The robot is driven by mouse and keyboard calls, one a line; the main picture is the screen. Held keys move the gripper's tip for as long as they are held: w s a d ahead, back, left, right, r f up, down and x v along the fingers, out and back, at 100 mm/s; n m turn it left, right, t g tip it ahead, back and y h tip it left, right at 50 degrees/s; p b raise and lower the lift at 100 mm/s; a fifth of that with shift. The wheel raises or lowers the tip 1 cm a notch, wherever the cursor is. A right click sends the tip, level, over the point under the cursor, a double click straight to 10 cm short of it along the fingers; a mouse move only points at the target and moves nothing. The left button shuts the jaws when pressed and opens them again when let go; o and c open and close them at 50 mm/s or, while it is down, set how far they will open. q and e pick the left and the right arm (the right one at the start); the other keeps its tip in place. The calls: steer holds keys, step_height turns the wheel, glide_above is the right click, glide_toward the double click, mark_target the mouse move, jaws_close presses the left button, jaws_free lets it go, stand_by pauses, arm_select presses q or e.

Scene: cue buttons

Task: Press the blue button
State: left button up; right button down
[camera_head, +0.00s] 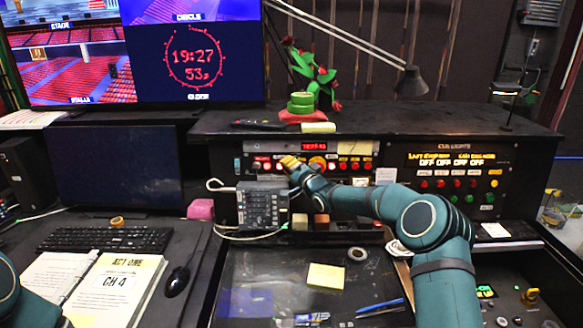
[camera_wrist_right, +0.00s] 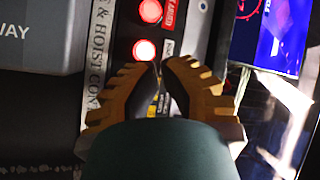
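My right gripper (camera_head: 287,162) is in front of the left part of the central cue panel (camera_head: 330,148), and its fingers cover part of the button row. In the right wrist view its two ridged yellow-brown fingers (camera_wrist_right: 158,68) come together at the tips, with nothing visible between them. Their tips are just below a lit red button (camera_wrist_right: 144,50); I cannot tell whether they touch the panel. A second red button (camera_wrist_right: 150,11) is above it. I cannot make out a blue button in either view. My left gripper is out of view.
A grey box (camera_head: 263,205) with cables stands below and left of the right gripper. A second panel (camera_head: 455,180) with coloured buttons is at the right. A desk lamp (camera_head: 411,82) hangs above. A keyboard (camera_head: 105,239) and an open book (camera_head: 95,285) lie at the left.

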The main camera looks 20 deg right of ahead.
steer(key=shift+s, duration=0.15)
steer(key=shift+s+a+r+b, duration=0.15)
steer(key=shift+s+a+b, duration=0.05)
steer(key=shift+s+b, duration=0.4)
steer(key=shift+s, duration=0.15)
steer(key=shift+s+a+b, duration=0.2)
steer(key=shift+s+b, duration=0.35)
steer(key=shift+s, duration=0.1)
steer(key=shift+s+a+r+b, duration=0.15)
steer(key=shift+s+b, duration=0.15)
steer(key=shift+s, duration=0.25)
steer(key=shift+s+a+r+b, duration=0.15)
steer(key=shift+s+b, duration=0.1)
steer(key=shift+s, duration=0.25)
steer(key=shift+s+a+r+b, duration=0.15)
steer(key=shift+s+b, duration=0.15)
steer(key=shift+s, duration=0.25)
steer(key=shift+f, duration=0.1)
